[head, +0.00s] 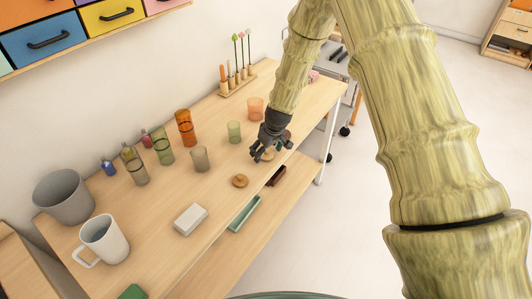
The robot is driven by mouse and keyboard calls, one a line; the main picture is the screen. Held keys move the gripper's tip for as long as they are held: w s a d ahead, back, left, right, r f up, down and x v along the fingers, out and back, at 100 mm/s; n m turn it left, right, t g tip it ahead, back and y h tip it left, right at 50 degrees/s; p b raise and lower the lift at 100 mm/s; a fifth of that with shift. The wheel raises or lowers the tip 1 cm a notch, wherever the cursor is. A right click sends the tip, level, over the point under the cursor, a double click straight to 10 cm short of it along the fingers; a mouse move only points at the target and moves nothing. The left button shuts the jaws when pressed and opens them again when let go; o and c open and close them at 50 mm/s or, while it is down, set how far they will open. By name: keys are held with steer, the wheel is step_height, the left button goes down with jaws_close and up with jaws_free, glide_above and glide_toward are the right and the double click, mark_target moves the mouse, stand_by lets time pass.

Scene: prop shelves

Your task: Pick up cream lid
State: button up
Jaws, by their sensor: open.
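My gripper (257,156) is open, its dark fingers pointing down close above the front edge of the shelf top. A small round tan-cream piece (268,156) lies at the fingers and is partly covered by them; it may be the cream lid, but it is too small to be sure. I cannot tell whether the fingers touch it. A round brown wooden lid with a small knob (240,181) lies apart, to the left and nearer the camera.
A white box (190,219) lies nearer the camera. A green tray (244,213) and a dark brown block (276,176) sit below the front edge.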

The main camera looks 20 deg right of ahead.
steer(key=c, duration=0.9)
